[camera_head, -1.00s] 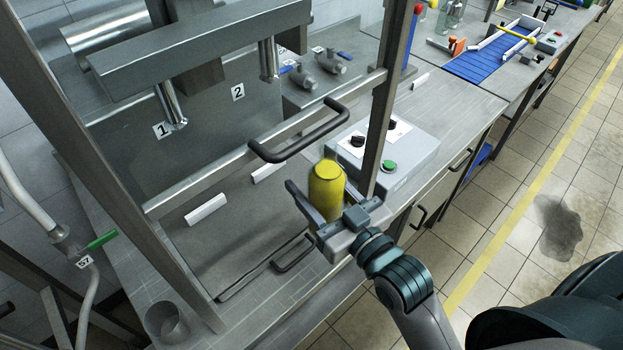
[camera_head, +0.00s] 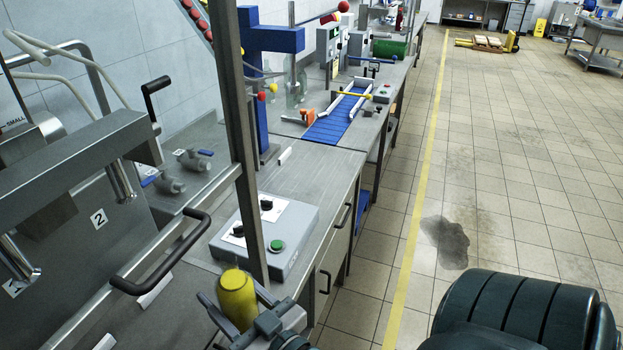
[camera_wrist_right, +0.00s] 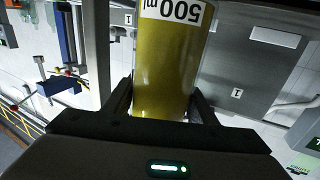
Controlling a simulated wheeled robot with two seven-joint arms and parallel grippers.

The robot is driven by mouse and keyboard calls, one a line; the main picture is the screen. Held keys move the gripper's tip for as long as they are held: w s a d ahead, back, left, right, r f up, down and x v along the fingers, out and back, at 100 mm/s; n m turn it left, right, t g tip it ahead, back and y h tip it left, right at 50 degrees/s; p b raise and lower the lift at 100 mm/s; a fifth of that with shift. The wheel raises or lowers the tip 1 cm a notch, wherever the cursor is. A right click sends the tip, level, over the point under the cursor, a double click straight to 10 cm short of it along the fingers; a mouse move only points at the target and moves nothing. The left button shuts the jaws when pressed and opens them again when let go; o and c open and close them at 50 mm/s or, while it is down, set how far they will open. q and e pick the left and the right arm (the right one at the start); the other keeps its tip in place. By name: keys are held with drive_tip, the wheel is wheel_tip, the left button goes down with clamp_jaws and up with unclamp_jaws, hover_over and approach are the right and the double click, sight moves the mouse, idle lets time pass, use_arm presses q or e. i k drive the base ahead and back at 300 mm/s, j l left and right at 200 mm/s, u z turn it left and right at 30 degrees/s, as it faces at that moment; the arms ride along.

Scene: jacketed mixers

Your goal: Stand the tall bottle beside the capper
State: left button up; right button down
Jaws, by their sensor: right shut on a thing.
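The tall bottle (camera_head: 236,300) is yellow with a rounded yellow top. My right gripper (camera_head: 232,306) is shut around its body, in front of the filling frame at the bottom of the head view. The bottle looks roughly upright. In the right wrist view the bottle (camera_wrist_right: 165,75) sits between the fingers, and its white label reads 500 ml. A blue machine (camera_head: 272,38) with a red-knobbed lever stands further along the bench; it looks like the capper, and the frame post partly hides it. My left gripper is out of view.
A grey control box (camera_head: 265,236) with a green button is just beyond the bottle. A steel post (camera_head: 240,130) and black handle (camera_head: 160,255) are close by. A blue conveyor (camera_head: 338,118) and clear glass bottles (camera_head: 292,92) are further back. Floor right of the benches is largely open.

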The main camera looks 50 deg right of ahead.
sight(313, 197)
drive_tip(key=i+l+z, duration=0.15)
drive_tip(key=l, duration=0.2)
drive_tip(key=l+z, duration=0.1)
drive_tip(key=l, duration=0.2)
drive_tip(key=i+l+z, duration=0.15)
drive_tip(key=l, duration=0.2)
drive_tip(key=i+l+z, duration=0.1)
drive_tip(key=i+l, duration=0.1)
drive_tip(key=l, duration=0.1)
